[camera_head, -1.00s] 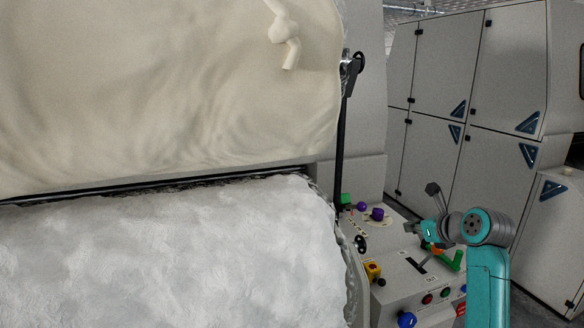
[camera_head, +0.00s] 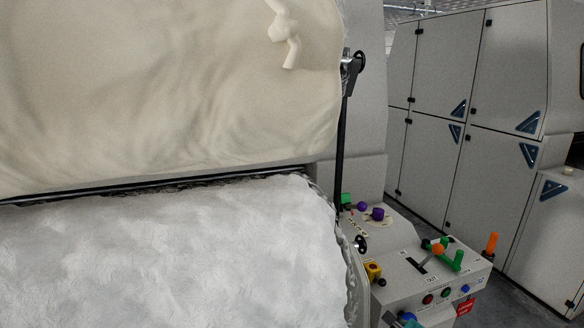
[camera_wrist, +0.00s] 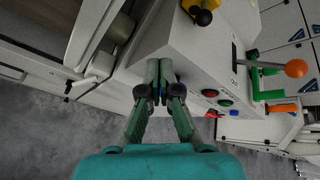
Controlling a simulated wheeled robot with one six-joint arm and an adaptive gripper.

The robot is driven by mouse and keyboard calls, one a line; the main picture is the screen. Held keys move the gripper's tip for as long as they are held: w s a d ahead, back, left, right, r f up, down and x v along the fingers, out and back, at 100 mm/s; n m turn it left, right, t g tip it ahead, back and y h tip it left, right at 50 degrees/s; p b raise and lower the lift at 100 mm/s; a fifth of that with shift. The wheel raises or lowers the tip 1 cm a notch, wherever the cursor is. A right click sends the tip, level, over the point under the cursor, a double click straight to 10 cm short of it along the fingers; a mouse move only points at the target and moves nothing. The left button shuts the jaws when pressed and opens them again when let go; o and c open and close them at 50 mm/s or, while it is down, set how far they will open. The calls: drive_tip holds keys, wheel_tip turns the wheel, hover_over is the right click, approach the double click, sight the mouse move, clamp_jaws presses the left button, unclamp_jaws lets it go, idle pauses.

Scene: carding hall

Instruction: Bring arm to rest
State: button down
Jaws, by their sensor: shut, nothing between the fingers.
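My gripper (camera_wrist: 160,72) shows in the wrist view with its two dark green fingers together and nothing between them. It points toward the edge of the grey control box (camera_wrist: 205,58), over the grey floor; I cannot tell the exact gap. In the head view only a small teal and grey part of my arm shows at the bottom edge, beside a blue knob (camera_head: 407,316). My gripper cannot be made out clearly there.
The control box (camera_head: 425,297) carries an orange-knobbed lever (camera_head: 438,249), green handles (camera_head: 457,261), a yellow part (camera_head: 373,270) and several buttons. White fibre (camera_head: 160,255) fills the left. Grey cabinets (camera_head: 435,150) stand behind. Floor (camera_wrist: 90,130) shows below the gripper.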

drive_tip(key=s+a+f+n+h, duration=0.15)
drive_tip(key=s+f+n, duration=0.25)
drive_tip(key=s, duration=0.5)
drive_tip(key=s+a+f+n+t, duration=0.1)
drive_tip(key=s+a+f+n, duration=0.2)
drive_tip(key=s, duration=0.7)
drive_tip(key=s+a+f+n+h, duration=0.1)
drive_tip(key=s+f+n, duration=0.35)
drive_tip(key=s, duration=0.45)
drive_tip(key=s+a+r+n, duration=0.1)
drive_tip(key=s+r+n, duration=0.3)
drive_tip(key=s, duration=0.4)
drive_tip(key=s+a+r+n+t, duration=0.1)
drive_tip(key=s+r+n, duration=0.2)
drive_tip(key=s, duration=0.6)
drive_tip(key=s+r+n, duration=0.4)
drive_tip(key=s+n, duration=0.2)
drive_tip(key=s, duration=0.3)
drive_tip(key=shift+a+r+t+y, duration=0.3)
drive_tip(key=shift+a+y, duration=0.05)
drive_tip(key=shift+a, duration=0.05)
drive_tip(key=shift+n, duration=0.25)
